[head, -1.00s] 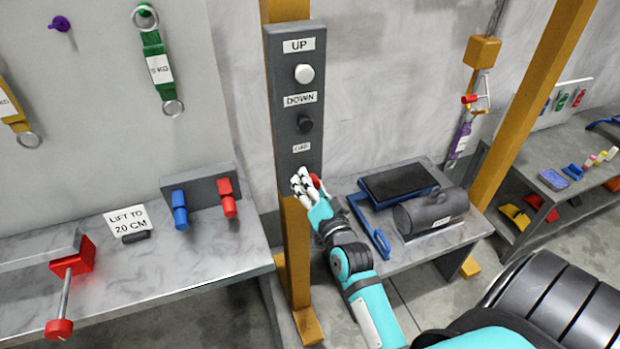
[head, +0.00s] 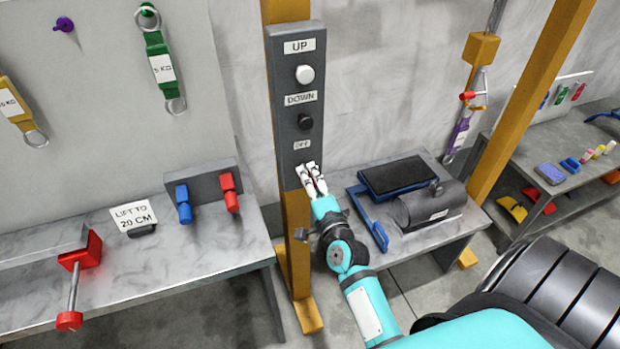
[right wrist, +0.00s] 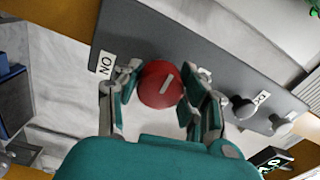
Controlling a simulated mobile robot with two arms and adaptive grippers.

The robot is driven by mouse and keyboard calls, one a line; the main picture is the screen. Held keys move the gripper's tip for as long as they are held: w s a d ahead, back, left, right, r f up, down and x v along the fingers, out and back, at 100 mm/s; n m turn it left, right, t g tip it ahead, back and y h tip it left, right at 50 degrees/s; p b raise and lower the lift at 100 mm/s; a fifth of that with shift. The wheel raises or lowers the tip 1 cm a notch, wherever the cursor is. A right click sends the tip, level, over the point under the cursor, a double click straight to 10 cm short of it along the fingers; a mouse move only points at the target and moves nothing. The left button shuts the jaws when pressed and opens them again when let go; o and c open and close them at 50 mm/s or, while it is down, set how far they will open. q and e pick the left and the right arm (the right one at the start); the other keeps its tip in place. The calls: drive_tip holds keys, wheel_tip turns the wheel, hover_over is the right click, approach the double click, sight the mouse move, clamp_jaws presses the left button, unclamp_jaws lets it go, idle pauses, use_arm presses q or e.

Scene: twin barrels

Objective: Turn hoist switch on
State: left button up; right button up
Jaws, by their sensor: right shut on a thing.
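The dark grey hoist panel (head: 286,95) is fixed to a yellow post and carries a white UP button (head: 305,74), a black DOWN button (head: 305,122) and a small OFF label (head: 301,145). In the right wrist view, the switch is a round red knob (right wrist: 160,84) with a pale mark slanting across it. An ON label (right wrist: 106,64) sits beside it on the panel. My right gripper (head: 310,172) is at the panel's lower end and hides the knob in the head view. Its fingers (right wrist: 158,92) are shut on the knob from both sides. My left gripper is out of view.
A low table at right holds a dark cylinder (head: 430,206) and a blue-framed tray (head: 395,175). The left bench (head: 215,250) carries a grey block with blue and red handles (head: 210,187). A hanging hoist hook (head: 475,95) is at the upper right.

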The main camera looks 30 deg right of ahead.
idle(0.5)
drive_tip(key=o, duration=1.2)
drive_tip(key=shift+s, duration=0.1)
drive_tip(key=v, duration=1.1)
drive_tip(key=shift+s+a, duration=0.2)
drive_tip(key=shift+s, duration=0.2)
